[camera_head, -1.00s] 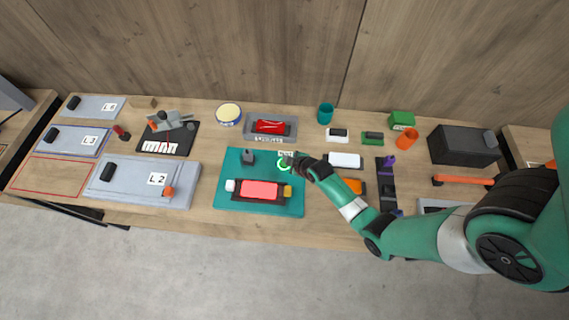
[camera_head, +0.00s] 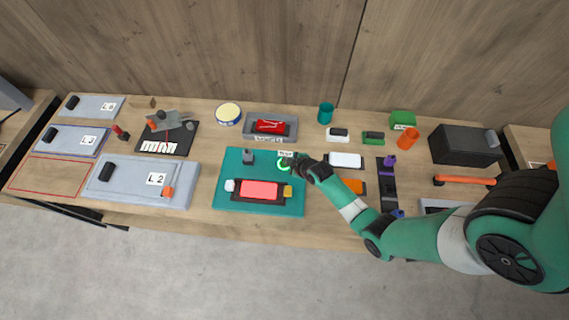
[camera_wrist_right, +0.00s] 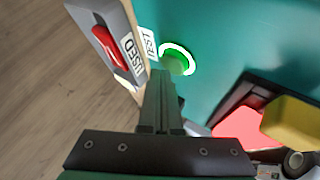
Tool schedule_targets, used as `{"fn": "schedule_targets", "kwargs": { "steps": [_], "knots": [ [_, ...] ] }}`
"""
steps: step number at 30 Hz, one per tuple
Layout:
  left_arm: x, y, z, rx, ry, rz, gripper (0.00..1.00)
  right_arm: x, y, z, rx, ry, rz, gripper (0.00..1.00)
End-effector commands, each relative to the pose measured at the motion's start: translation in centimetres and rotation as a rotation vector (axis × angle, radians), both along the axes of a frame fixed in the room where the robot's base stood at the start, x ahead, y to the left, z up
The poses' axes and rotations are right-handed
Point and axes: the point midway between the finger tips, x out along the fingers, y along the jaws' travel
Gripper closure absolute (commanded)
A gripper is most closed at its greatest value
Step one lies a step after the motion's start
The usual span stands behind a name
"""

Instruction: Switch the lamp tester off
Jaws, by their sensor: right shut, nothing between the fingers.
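The lamp tester is a teal board (camera_head: 230,199) at the middle of the bench. Its round green button (camera_wrist_right: 177,62) has a bright glowing ring and sits beside a TEST label (camera_head: 286,154). A bright red lamp (camera_head: 259,190) lies in a black holder on the board, between a white block and a yellow block (camera_wrist_right: 290,122). My right gripper (camera_head: 291,161) is shut and empty, with its fingertips (camera_wrist_right: 160,74) close to the button. I cannot tell whether they touch it. My left gripper is not in view.
Behind the board stands a grey tray (camera_head: 249,136) marked USED, holding a red piece (camera_head: 270,127). A grey knob (camera_head: 248,156) stands on the board's back left. White, green and orange pieces lie to the right, near my right arm.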

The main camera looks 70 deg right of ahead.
Motion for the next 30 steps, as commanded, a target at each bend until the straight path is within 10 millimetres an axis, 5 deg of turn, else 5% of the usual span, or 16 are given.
{"fn": "schedule_targets", "kwargs": {
  "steps": [30],
  "knots": [
    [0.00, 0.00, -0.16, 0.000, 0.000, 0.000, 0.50, -0.01, 0.00, -0.25, 0.000, 0.000, 0.000, 1.00]
  ]
}}
